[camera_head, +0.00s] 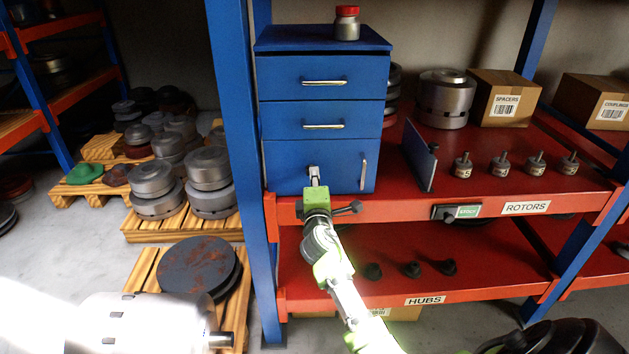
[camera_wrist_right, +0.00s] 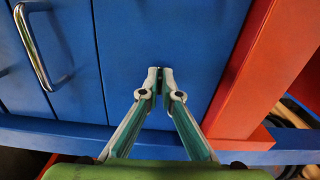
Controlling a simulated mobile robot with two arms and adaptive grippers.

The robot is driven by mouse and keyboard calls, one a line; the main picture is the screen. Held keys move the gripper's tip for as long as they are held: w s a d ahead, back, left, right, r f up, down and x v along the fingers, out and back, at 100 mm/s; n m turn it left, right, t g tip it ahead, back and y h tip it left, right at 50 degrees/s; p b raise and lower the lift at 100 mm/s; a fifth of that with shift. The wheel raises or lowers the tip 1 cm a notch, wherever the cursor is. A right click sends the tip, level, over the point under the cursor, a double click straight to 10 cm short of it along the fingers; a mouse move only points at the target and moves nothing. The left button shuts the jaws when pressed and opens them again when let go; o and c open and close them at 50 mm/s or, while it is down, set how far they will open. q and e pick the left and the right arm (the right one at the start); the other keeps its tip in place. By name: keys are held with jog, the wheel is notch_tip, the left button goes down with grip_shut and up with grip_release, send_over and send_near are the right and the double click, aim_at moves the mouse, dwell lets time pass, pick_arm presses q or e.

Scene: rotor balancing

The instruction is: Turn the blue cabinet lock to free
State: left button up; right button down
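The blue cabinet (camera_head: 280,150) stands on the red upper shelf, with two drawers above a door (camera_head: 340,165). In the right wrist view, the fingertips of the right gripper (camera_wrist_right: 160,72) come close together against the blue front (camera_wrist_right: 125,60). A small dark piece shows in the narrow gap between them, seemingly the lock. The fingers hide most of it, so how it is turned cannot be seen. The door looks closed. My left gripper is not in view.
A vertical door handle (camera_head: 363,174) is right of my gripper. A jar with a red lid (camera_head: 346,24) stands on the cabinet. A dark upright plate (camera_head: 420,155) and several small weights (camera_head: 463,165) are farther right. A blue post (camera_head: 235,120) stands close left.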

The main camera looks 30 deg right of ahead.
jog(key=shift+m, duration=0.4)
jog(key=c, duration=2.3)
grip_release()
jog(key=v, duration=1.2)
jog(key=shift+f, duration=0.1)
